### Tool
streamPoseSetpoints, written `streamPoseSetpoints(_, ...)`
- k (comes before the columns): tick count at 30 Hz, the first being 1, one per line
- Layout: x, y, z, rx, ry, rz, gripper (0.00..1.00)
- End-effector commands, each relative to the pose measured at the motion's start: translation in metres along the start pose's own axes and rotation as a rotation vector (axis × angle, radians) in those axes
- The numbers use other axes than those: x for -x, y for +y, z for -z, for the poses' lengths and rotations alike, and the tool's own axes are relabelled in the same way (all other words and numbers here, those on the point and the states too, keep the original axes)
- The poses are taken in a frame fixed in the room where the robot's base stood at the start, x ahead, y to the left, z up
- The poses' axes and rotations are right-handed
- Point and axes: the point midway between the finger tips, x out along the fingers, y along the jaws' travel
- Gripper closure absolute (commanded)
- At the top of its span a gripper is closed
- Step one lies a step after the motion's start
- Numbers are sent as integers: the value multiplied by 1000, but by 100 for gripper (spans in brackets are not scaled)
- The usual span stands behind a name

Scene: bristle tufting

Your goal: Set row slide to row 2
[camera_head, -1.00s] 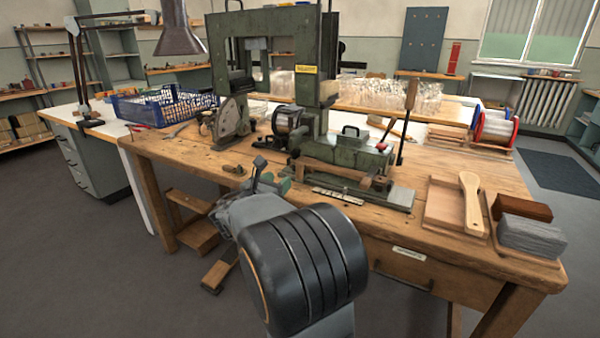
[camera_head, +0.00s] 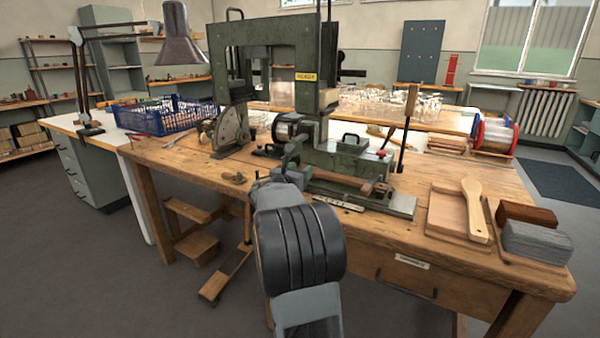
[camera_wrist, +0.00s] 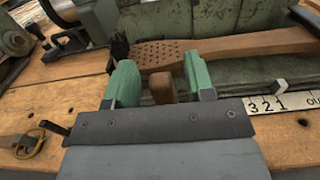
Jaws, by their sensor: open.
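The green tufting machine (camera_head: 345,155) stands on the wooden bench. A white row scale (camera_wrist: 290,102) marked 3, 2, 1 and "OU…" lies along its front edge; it shows as a pale strip in the head view (camera_head: 338,203). A small pale metal tab (camera_wrist: 279,88) stands at the scale by the 1. A short brown wooden knob (camera_wrist: 161,92) is between the green fingers of my gripper (camera_wrist: 160,78), left of the scale's visible numbers. The fingers are open, apart around the knob. The wooden brush body (camera_wrist: 200,50) with rows of holes lies just beyond. Contact with the knob is unclear.
A dark lever (camera_head: 405,130) with a wooden handle rises at the machine's right. A wooden paddle (camera_head: 474,210), a tray and blocks (camera_head: 537,241) occupy the bench's right end. A blue crate (camera_head: 160,116) stands at the back left. A small ring-like item (camera_wrist: 30,146) lies at left.

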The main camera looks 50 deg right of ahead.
Motion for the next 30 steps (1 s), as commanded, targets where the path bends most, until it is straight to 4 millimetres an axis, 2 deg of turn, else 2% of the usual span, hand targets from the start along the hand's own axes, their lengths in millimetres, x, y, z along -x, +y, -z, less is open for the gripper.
streamPoseSetpoints(6, 0, 0, 0, 0, 0, 0, 51)
streamPoseSetpoints(21, 0, 0, 0, -1, 0, 0, 99)
streamPoseSetpoints(30, 0, 2, 0, 0, 0, 0, 100)
